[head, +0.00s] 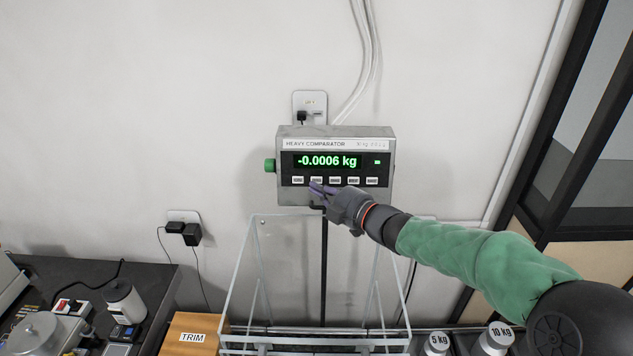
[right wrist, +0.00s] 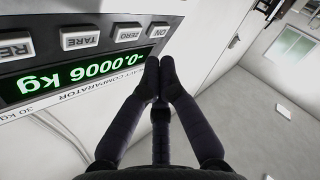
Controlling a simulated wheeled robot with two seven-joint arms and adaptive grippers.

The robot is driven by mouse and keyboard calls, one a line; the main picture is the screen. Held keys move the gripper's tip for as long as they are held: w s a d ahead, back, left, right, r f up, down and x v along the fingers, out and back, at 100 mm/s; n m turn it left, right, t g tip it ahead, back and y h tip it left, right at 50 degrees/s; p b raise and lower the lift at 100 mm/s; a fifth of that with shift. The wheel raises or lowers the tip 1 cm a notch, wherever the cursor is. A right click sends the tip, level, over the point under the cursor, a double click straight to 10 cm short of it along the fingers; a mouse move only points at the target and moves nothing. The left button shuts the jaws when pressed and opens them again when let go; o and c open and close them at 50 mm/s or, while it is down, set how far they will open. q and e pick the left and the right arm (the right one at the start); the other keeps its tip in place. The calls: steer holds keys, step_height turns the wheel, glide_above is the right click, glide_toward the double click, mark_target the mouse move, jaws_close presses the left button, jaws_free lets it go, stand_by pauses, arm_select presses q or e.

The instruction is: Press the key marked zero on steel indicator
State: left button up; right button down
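The steel indicator (head: 288,190) hangs on the wall, with a lit green display (head: 328,161) reading -0.0006 kg and a row of pale keys under it. The zero key (head: 317,180) is second from the left; the right wrist view shows its label upside down (right wrist: 130,34), between the on key (right wrist: 158,30) and the tare key (right wrist: 80,38). My right gripper (head: 316,188) is in front of the panel, its fingertips just below the zero key. In the right wrist view its two fingertips (right wrist: 159,72) meet with nothing between them. Contact with the key cannot be told. My left gripper is out of view.
A clear-sided frame (head: 238,280) stands below the indicator. A green knob (head: 270,165) sticks out of the indicator's left side. Weights marked 5 kg (head: 437,345) and 10 kg (head: 496,340) stand at lower right. A dark bench (head: 150,285) with equipment is at lower left.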

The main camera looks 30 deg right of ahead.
steer(key=shift+w+d+f, duration=0.3)
steer(key=shift+w+d, duration=0.15)
steer(key=shift+w, duration=0.35)
steer(key=shift+w, duration=0.1)
stand_by(0.9)
steer(key=shift+w+d, duration=0.25)
steer(key=shift+w+d+f, duration=0.15)
steer(key=shift+w, duration=0.1)
stand_by(0.9)
steer(key=shift+s, duration=0.1)
steer(key=shift+s+a+r+b, duration=0.2)
steer(key=shift+s+a+b, duration=0.15)
steer(key=shift+s, duration=0.2)
stand_by(0.3)
steer(key=s+a, duration=0.1)
steer(key=s+r, duration=0.1)
steer(key=s+a, duration=0.1)
steer(key=s, duration=0.1)
steer(key=shift+a+r, duration=0.2)
steer(key=shift+a, duration=0.1)
